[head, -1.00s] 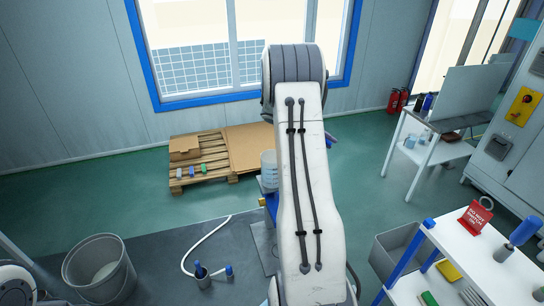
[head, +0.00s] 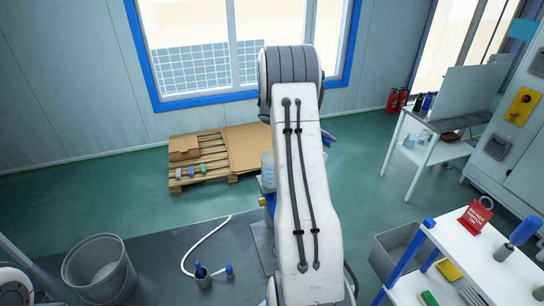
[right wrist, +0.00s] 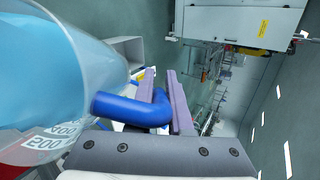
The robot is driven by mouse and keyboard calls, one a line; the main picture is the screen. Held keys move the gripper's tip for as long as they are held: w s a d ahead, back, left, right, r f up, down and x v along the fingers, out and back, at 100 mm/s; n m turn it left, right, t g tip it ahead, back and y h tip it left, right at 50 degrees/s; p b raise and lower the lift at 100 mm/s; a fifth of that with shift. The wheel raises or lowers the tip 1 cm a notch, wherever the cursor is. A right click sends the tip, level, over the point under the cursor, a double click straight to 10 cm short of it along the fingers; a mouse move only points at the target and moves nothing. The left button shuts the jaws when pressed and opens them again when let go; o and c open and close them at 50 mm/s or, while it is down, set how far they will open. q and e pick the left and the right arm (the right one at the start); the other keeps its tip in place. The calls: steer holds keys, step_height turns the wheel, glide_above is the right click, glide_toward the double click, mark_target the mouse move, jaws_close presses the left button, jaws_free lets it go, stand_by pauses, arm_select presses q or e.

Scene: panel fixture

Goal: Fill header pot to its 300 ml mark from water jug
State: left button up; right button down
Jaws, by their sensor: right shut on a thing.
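A clear jug (right wrist: 50,80) with blue water and white number marks fills the left of the right wrist view. My right gripper (right wrist: 161,85) is shut on its blue handle (right wrist: 130,108), between two purple fingers. A pale translucent vessel (head: 267,163), probably the header pot, stands above a blue support, partly behind my arm. Its marks and water level cannot be read. My left gripper is out of view.
A grey bucket (head: 98,270) stands at the lower left. A white hose (head: 205,238) lies on the dark mat near a blue-capped fitting (head: 202,276). A pallet (head: 205,172) lies below the window. A white shelf (head: 475,262) and grey bin (head: 397,252) are at right.

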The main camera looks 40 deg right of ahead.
steer(key=shift+r, duration=0.1)
stand_by(0.4)
steer(key=shift+w+a+r+n+g+h, duration=0.2)
steer(key=shift+w+r+g+h, duration=0.15)
steer(key=shift+r, duration=0.25)
steer(key=shift+w+a+r+n+g+h, duration=0.1)
steer(key=shift+w+a+r+g+h, duration=0.1)
steer(key=shift+r+g+h, duration=0.25)
stand_by(2.7)
